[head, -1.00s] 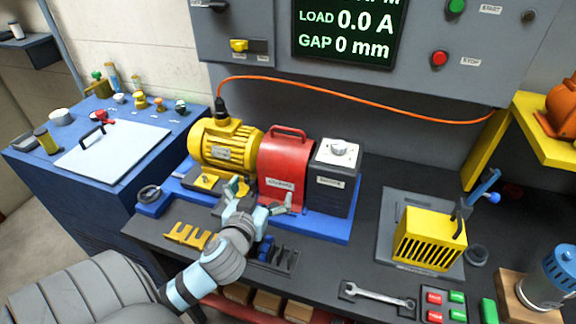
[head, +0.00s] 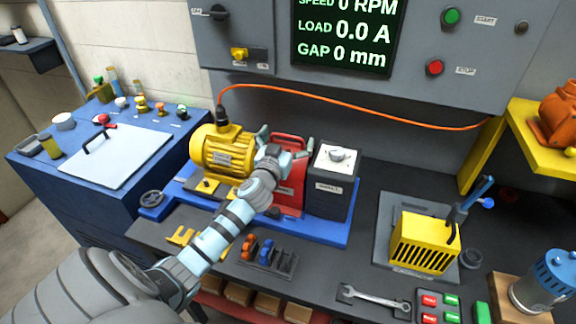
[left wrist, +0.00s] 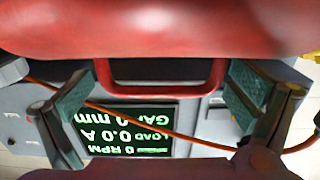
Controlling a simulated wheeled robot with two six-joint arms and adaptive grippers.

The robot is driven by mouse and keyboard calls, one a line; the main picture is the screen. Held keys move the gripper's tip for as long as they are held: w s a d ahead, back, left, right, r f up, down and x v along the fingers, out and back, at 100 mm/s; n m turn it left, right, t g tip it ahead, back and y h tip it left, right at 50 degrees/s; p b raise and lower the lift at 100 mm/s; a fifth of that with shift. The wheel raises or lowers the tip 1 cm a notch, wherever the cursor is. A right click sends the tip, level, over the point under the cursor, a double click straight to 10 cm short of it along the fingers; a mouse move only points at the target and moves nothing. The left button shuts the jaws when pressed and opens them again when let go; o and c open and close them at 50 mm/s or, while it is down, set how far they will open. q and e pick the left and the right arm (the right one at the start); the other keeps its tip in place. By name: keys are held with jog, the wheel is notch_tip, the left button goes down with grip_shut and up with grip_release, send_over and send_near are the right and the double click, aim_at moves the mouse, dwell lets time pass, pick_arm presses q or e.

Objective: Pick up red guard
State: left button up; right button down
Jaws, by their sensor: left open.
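The red guard (head: 291,195) stands on the blue base between the yellow motor (head: 222,150) and the dark grey box (head: 330,184). My left gripper (head: 286,140) is over the top of the guard and hides much of it in the head view. In the left wrist view the guard's red body (left wrist: 160,25) fills the top, and its red handle (left wrist: 160,92) lies between the two spread fingers of my left gripper (left wrist: 158,100). The gripper is open, with a finger off each end of the handle. My right gripper is not in view.
An orange cable (head: 350,104) runs behind the guard to the control cabinet (head: 440,80). A yellow slotted box (head: 424,242) stands on a grey plate at the right. A wrench (head: 372,297) lies at the bench front. Small colored holders (head: 266,250) sit in front of the base.

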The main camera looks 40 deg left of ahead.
pick_arm(q)
jog(key=shift+s, duration=0.1)
jog(key=c, duration=1.7)
jog(key=shift+c, duration=1.1)
jog(key=shift+r, duration=0.1)
